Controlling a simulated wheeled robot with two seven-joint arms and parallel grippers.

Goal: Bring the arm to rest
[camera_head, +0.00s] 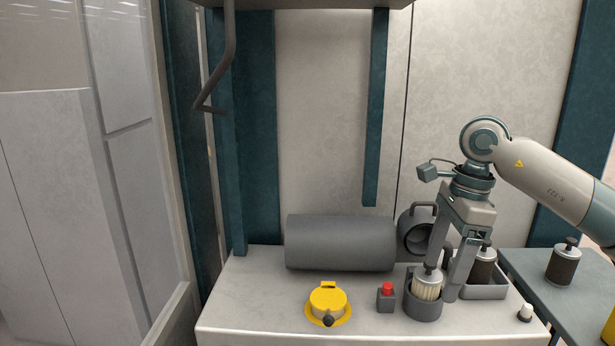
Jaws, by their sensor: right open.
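My right arm comes in from the right, and its gripper (441,282) points down over the bench. Its two fingers are apart, one on each side of a pale pleated cartridge with a dark knob (427,286). The cartridge stands upright in a round grey cup (422,309). I cannot tell whether the fingers touch it. My left gripper is not in view.
Another dark cartridge (563,265) stands on the side table (540,292).

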